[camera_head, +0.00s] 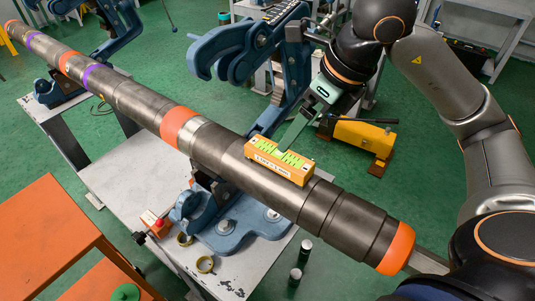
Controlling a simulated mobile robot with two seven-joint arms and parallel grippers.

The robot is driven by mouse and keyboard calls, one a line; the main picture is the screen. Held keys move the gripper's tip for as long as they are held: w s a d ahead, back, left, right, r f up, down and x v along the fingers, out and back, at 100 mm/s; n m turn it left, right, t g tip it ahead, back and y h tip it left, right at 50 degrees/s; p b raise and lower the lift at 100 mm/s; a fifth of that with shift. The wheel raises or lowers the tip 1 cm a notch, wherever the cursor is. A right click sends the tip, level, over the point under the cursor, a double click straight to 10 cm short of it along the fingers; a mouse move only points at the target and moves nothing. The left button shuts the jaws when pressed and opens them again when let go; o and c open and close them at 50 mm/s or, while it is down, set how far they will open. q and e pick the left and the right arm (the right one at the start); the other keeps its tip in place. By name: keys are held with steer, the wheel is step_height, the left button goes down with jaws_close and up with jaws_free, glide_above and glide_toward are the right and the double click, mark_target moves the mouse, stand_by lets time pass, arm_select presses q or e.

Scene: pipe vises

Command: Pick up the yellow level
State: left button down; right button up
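The yellow level (281,160) lies along the top of the long grey pipe (237,158), near the pipe's right end. It is a small yellow bar with bright green parts on top and dark marks on its front side. My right gripper (286,145) comes down from the upper right, and its pale finger reaches the top of the level at the middle. I cannot tell whether it touches or grips the level, as the fingers overlap in this view. My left gripper is not in view.
The pipe, with orange and purple bands, rests in blue vises (225,215) on a grey table (125,178). A large blue vise jaw (225,50) stands open behind it. An orange table (45,235) stands at lower left.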

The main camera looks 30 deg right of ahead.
mark_target(280, 154)
steer(key=x, duration=0.6)
steer(key=shift+w+d+f+b, duration=0.3)
steer(key=shift+w+d+x, duration=0.15)
steer(key=shift+x, duration=1.25)
steer(key=shift+w+d+x, duration=0.15)
steer(key=shift+w+x, duration=0.05)
steer(key=shift+x, duration=1.15)
steer(key=shift+f+b, duration=0.2)
steer(key=shift+b, duration=0.1)
steer(key=shift+c, duration=0.2)
jaws_close()
